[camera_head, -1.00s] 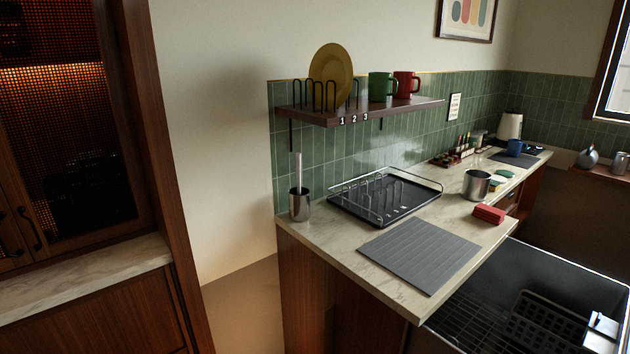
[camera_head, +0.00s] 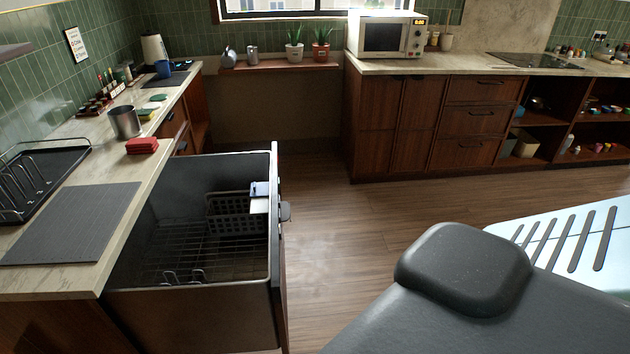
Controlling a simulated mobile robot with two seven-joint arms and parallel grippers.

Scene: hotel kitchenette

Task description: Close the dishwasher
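The dishwasher (camera_head: 190,318) is a drawer-type unit under the left counter, pulled out so its tub is open to view. Inside are a wire rack (camera_head: 172,250) and a dark cutlery basket (camera_head: 233,214). Its front panel (camera_head: 275,215) stands upright on the right side, with a handle knob (camera_head: 285,212) on its outer face. A small light-coloured block (camera_head: 260,196) sits at the tub's inner front wall. Neither of my grippers is in view.
The counter (camera_head: 85,262) along the left holds a grey mat (camera_head: 75,222), dish rack (camera_head: 35,180), metal pot (camera_head: 125,122) and red sponge-like block (camera_head: 142,146). Wooden cabinets (camera_head: 420,125) with a microwave (camera_head: 385,35) stand at the back. The wooden floor (camera_head: 345,220) beyond the drawer is clear.

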